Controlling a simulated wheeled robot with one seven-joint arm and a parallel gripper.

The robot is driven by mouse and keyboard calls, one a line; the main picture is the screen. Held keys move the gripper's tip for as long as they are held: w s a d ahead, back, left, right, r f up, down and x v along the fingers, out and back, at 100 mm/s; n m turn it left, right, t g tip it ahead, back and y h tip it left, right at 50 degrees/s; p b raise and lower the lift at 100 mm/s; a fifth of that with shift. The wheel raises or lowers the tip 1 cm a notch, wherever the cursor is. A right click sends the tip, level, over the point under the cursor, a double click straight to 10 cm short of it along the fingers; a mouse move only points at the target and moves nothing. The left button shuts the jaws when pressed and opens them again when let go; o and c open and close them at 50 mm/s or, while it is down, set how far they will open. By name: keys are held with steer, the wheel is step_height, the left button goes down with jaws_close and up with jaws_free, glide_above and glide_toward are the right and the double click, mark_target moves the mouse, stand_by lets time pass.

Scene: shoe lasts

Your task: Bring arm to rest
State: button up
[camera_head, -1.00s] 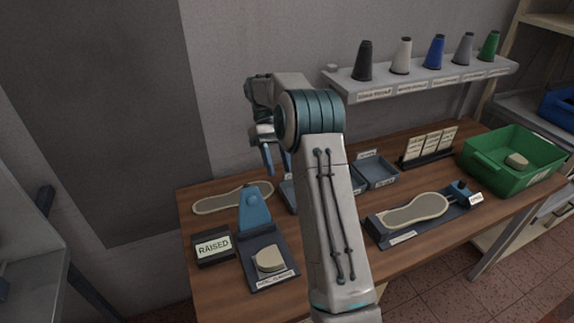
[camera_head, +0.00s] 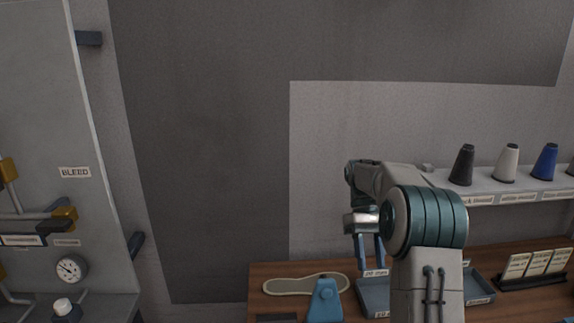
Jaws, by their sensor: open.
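My gripper (camera_head: 371,252) hangs fingers-down above the back of the wooden workbench, left of my upper arm. Its two blue fingers are apart with nothing visible between them. Below it is a blue-grey tray (camera_head: 374,298), and part of that tray is hidden behind my arm. I cannot tell how high the fingertips are above the tray. My arm is bent at the elbow, rising from the bottom of the view.
Thread cones (camera_head: 508,162) stand on a shelf (camera_head: 490,192) at right. A card holder (camera_head: 532,268) is below. A grey panel with gauge (camera_head: 70,268) is at far left.

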steer(key=s+a+r+m+t, duration=0.1)
steer(key=s+a+r+t, duration=0.2)
steer(key=s, duration=0.2)
steer(key=s+a+r+m+t, duration=0.1)
steer(key=s+a+r+t, duration=0.15)
steer(key=s, duration=0.35)
steer(key=s+a+f+m+t, duration=0.1)
steer(key=s+t, duration=0.2)
steer(key=s, duration=0.3)
steer(key=s+a+f+m+t, duration=0.1)
steer(key=s+f+t, duration=0.1)
steer(key=s, duration=0.4)
steer(key=shift+a+f+t, duration=0.25)
steer(key=shift+t, duration=0.5)
steer(key=shift+s+a, duration=0.1)
steer(key=shift+s, duration=0.05)
steer(key=shift+c, duration=0.6)
